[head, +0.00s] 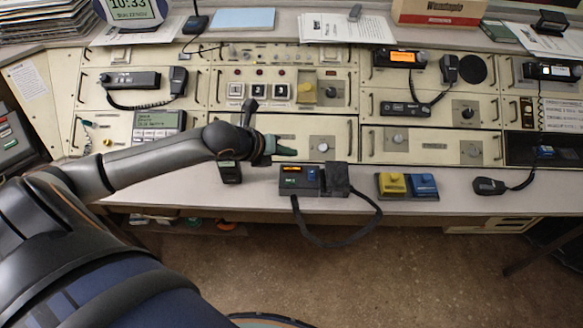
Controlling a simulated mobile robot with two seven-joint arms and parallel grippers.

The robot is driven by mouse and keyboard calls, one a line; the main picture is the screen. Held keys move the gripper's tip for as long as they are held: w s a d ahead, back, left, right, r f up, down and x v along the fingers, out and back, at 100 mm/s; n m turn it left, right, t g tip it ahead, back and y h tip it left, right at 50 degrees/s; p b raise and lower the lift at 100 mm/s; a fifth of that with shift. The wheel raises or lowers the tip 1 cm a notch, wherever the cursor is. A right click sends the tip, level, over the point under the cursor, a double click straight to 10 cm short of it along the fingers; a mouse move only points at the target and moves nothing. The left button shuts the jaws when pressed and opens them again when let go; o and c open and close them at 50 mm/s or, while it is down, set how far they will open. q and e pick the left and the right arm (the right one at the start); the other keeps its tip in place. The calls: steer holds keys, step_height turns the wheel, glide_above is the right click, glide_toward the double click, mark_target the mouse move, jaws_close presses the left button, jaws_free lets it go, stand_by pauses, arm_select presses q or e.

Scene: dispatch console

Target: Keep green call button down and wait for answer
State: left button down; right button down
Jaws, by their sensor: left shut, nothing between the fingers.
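A dark call box (300,189) stands on the desk's front ledge. It has a lit orange strip, a small green patch (290,183) on its left part and a blue patch (312,174) beside it. The green patch looks like the call button, but it is too small to tell whether it is down. A black handset (336,178) sits at the box's right end, its cord looping over the edge. My right gripper is not in view.
Yellow and blue blocks (392,184) stand right of the box, and a small dark device (230,173) stands to its left. A corded microphone (489,186) lies farther right. Panels with knobs and radios rise behind the ledge.

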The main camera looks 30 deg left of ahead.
arm_select(q)
steer(key=b, duration=0.7)
glide_above(295, 178)
steer(key=s, duration=0.3)
steer(key=f, duration=0.6)
steer(key=shift+w+a+f, duration=0.2)
steer(key=shift+a+f, duration=0.05)
steer(key=shift+a, duration=0.05)
step_height(295, 178, down, 2)
steer(key=shift+b, duration=0.5)
steer(key=shift+f, duration=0.1)
steer(key=shift+f, duration=0.4)
steer(key=shift+f, duration=0.45)
stand_by(1.7)
steer(key=shift+r, duration=0.1)
stand_by(1.1)
steer(key=shift+r+p, duration=0.75)
steer(key=shift+p, duration=0.1)
